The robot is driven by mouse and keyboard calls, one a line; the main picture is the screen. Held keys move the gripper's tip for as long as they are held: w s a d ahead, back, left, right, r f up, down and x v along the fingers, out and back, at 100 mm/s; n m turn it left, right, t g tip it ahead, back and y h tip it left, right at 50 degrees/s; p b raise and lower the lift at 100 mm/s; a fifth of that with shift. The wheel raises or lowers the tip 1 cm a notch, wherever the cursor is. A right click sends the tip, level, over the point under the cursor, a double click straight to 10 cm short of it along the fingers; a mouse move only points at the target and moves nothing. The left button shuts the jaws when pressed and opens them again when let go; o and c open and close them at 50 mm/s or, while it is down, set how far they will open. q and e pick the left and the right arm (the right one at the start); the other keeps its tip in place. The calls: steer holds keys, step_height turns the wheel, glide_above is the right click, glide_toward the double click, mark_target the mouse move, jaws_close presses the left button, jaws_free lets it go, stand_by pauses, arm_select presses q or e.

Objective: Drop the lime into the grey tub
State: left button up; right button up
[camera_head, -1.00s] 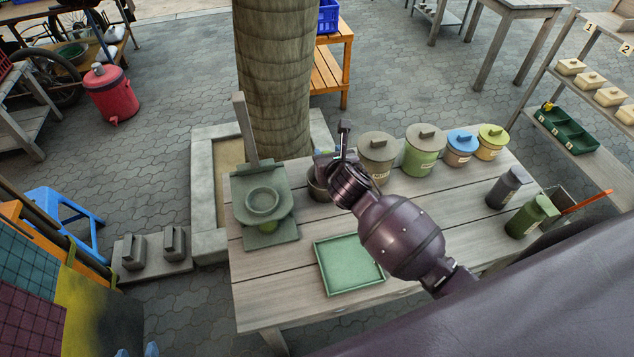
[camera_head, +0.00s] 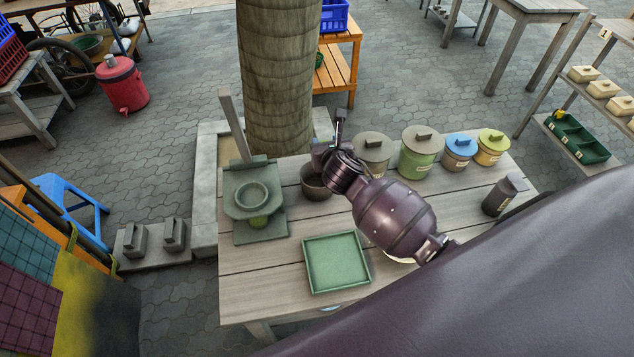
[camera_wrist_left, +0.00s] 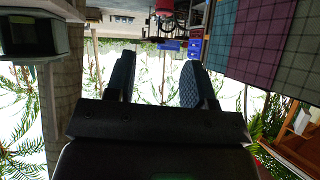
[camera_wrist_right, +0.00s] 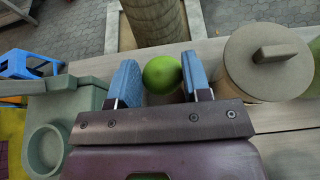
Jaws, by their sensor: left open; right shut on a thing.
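The lime (camera_wrist_right: 162,75) is a round green fruit held between the blue-padded fingers of my right gripper (camera_wrist_right: 161,82). In the head view this gripper (camera_head: 337,135) is above the back of the table, and the lime cannot be made out there. A grey-brown tub (camera_head: 372,157) with its lid on stands just right of the gripper; its lid also shows in the right wrist view (camera_wrist_right: 268,60). An open brownish pot (camera_head: 316,186) stands left of and below the gripper. My left gripper (camera_wrist_left: 155,85) is open and empty, away from the table.
A green square tray (camera_head: 337,262) lies at the table's front. A grey-green stand with a bowl (camera_head: 251,198) is at the left. Green (camera_head: 418,155), blue-lidded (camera_head: 459,152) and yellow-lidded (camera_head: 491,148) tubs line the back right. A tree trunk (camera_head: 275,75) rises behind the table.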

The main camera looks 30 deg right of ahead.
step_height(320, 180, down, 3)
steer(key=shift+r+b, duration=0.1)
steer(key=shift+b, duration=0.35)
steer(key=shift+f+b, duration=0.35)
steer(key=shift+b, duration=0.2)
arm_select(q)
steer(key=shift+w+d+f+b, duration=0.15)
steer(key=shift+w+f+b, duration=0.6)
steer(key=shift+f+b, duration=0.35)
arm_select(e)
steer(key=shift+f, duration=0.95)
arm_select(q)
steer(key=shift+w+r, duration=0.1)
steer(key=shift+r, duration=0.05)
arm_select(e)
steer(key=o, duration=1.1)
steer(key=shift+c, duration=0.2)
